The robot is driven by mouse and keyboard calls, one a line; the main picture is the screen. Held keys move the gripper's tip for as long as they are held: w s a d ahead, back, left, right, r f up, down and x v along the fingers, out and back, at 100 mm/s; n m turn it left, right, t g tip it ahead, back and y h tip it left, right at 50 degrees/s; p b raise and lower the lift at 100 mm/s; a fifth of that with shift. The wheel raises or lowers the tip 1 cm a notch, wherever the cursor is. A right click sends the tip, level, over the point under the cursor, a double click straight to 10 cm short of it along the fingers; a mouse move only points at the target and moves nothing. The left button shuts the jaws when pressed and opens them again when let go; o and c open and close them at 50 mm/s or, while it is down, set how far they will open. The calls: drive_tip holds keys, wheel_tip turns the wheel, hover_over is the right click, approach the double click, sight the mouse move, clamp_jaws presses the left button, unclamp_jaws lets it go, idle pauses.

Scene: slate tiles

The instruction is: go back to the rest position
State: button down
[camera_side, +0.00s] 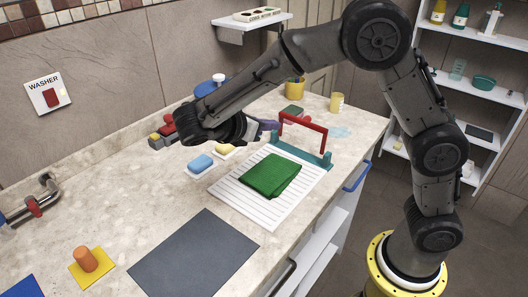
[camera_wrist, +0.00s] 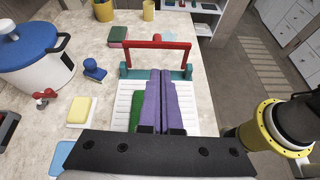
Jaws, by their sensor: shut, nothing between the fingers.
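My gripper (camera_side: 268,125) hangs above the counter, level with the back of the white ribbed board. In the wrist view its two purple fingers (camera_wrist: 161,76) lie together, shut and empty. Below is a folded green cloth (camera_side: 270,175) on the white ribbed board (camera_side: 240,207); in the wrist view the fingers hide most of the cloth (camera_wrist: 137,108). A red bar handle on a teal base (camera_side: 303,122) stands at the board's far end, and it shows beyond the fingertips in the wrist view (camera_wrist: 157,44).
A blue sponge (camera_side: 200,163) and a yellow sponge (camera_side: 225,149) lie left of the board. A dark slate mat (camera_side: 195,257) lies in front. A blue-lidded pot (camera_wrist: 32,55), yellow cups (camera_side: 294,87) and a wall shelf (camera_side: 250,22) are behind. An orange peg (camera_side: 86,260) stands front left.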

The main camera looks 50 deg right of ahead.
drive_tip(key=s+d+r+m+y, duration=0.3)
drive_tip(key=s+d+m, duration=0.1)
drive_tip(key=s, duration=0.3)
drive_tip(key=s+d+r+m+y, duration=0.3)
drive_tip(key=s+d, duration=0.2)
drive_tip(key=s, duration=0.3)
drive_tip(key=s+a+f+m+t+y, duration=0.5)
drive_tip(key=a+m, duration=0.3)
drive_tip(key=m, duration=0.2)
drive_tip(key=shift+s+a+t+y, duration=0.15)
drive_tip(key=shift+s+t+y, duration=0.25)
drive_tip(key=shift+y, duration=0.5)
